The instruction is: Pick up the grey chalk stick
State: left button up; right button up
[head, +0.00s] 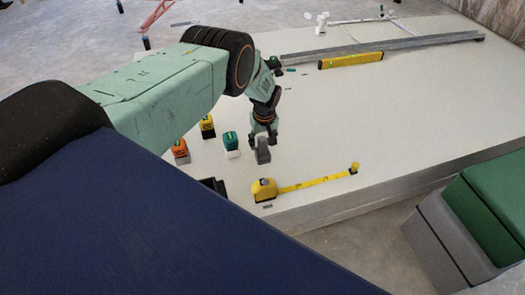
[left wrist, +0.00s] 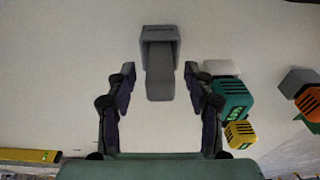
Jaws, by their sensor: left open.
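A grey block-shaped piece (head: 263,155), which I take for the grey chalk stick, is on the pale panel (head: 320,115) below my left gripper (head: 263,134). In the left wrist view the grey piece (left wrist: 160,78) lies centred between the fingertips of my left gripper (left wrist: 159,85). The fingers are spread, with a visible gap on each side of it. Whether its lower end is level with the fingertips is hard to tell. My right gripper is not in view.
Close by are a teal and white piece (head: 231,143), a yellow and black piece (head: 207,127) and an orange piece (head: 181,152). A yellow tape measure (head: 264,190) lies extended near the panel's front edge. A yellow level (head: 350,60) and metal rail (head: 400,43) lie farther back.

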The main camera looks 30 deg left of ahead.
pick_arm(q)
jog(key=shift+r, duration=0.1)
jog(key=shift+c, duration=0.4)
grip_shut()
jog(key=shift+r, duration=0.1)
notch_tip(320, 180, up, 10)
jog(key=p, duration=0.5)
dwell(0.4)
